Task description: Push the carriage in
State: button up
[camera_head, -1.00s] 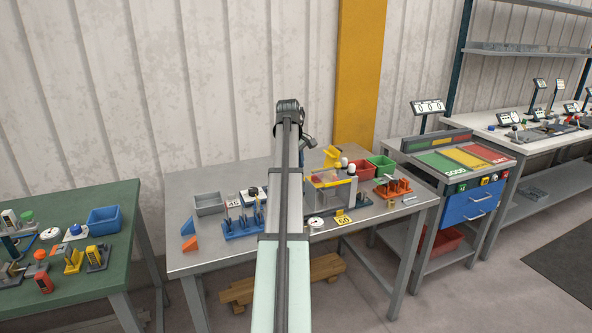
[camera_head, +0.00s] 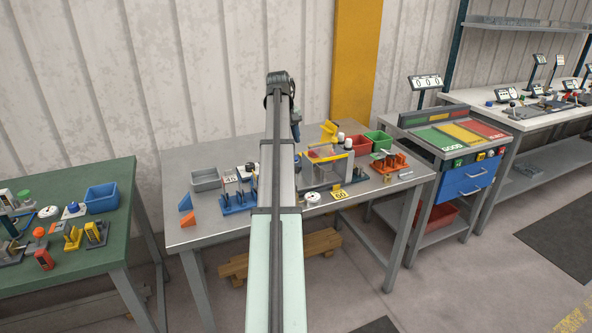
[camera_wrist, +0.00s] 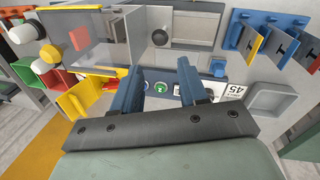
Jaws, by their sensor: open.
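The panel bender (camera_head: 328,158), with a clear-sided guard, stands on the grey table, partly hidden behind my arm. In the wrist view its clear box (camera_wrist: 95,55) has a yellow lower edge, and a dark round knob (camera_wrist: 160,37) shows beyond my fingertips. I cannot tell for sure which part is the carriage. My gripper (camera_wrist: 158,68) is open, its two blue fingers apart with nothing held between them. A dark front strip with a green button (camera_wrist: 162,88) shows between the fingers. In the head view my gripper (camera_head: 296,130) is small and mostly hidden behind my arm.
A blue tool rack (camera_head: 238,203) and a grey tray (camera_head: 205,180) stand left of the bender. Red (camera_head: 358,145) and green bins (camera_head: 378,140) and an orange rack (camera_head: 388,163) stand to its right.

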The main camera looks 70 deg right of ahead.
aim_at(309, 169)
jog(key=f, duration=0.4)
jog(key=s+d+f, duration=0.1)
jog(key=f, duration=0.4)
jog(key=d+f, duration=0.1)
jog(key=f, duration=0.3)
jog(key=shift+s+f, duration=0.15)
jog(key=shift+s, duration=0.05)
grip_shut()
jog(key=shift+d, duration=0.1)
